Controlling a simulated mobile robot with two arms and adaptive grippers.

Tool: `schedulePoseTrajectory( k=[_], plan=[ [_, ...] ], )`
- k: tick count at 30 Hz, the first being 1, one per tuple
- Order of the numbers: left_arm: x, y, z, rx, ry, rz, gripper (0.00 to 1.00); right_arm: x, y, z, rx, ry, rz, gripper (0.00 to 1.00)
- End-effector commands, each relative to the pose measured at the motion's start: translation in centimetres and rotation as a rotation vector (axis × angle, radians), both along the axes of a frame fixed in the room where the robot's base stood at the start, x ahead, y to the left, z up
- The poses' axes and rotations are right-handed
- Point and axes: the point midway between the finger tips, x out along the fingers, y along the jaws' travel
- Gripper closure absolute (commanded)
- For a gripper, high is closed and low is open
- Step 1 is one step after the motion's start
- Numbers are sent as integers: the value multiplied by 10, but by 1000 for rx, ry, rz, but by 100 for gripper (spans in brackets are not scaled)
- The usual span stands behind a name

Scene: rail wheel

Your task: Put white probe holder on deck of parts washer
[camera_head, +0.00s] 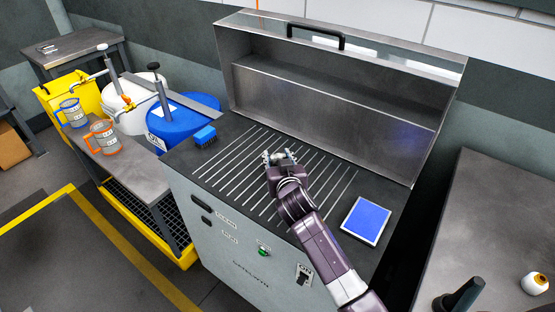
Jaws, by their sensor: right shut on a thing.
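The parts washer (235,250) stands in the middle, with its lid up and a dark slotted deck (235,178). My right gripper (278,158) is over the middle of the deck, pointing toward the back. It is shut on a small pale thing that I take for the white probe holder (279,156); the fingers hide most of it. I cannot tell whether it touches the deck. My left gripper is not in view.
A blue brush (204,136) lies at the deck's left and a blue pad (367,221) at its front right. The raised lid (330,110) closes off the back. Orange (103,138) and blue (71,113) jugs stand on the left bench. A white-and-orange item (535,283) sits on the right table.

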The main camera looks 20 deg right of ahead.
Motion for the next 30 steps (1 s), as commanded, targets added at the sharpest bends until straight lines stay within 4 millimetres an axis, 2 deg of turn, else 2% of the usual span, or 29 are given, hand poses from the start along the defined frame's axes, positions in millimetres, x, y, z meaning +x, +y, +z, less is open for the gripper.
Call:
schedulePoseTrajectory(
  k=[3,10,11,15,25,30],
  plan=[
    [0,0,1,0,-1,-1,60,1,0,-9,0,-4,1,97],
    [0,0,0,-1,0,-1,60,1,0,-11,1,-5,2,97],
    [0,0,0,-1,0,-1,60,0,0,-13,1,-1,1,60],
    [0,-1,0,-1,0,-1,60,0,0,-13,1,-1,1,46],
    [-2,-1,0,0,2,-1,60,-2,1,-12,1,-2,1,46],
    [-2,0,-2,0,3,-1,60,-16,3,-8,1,-2,2,46]
  ],
)
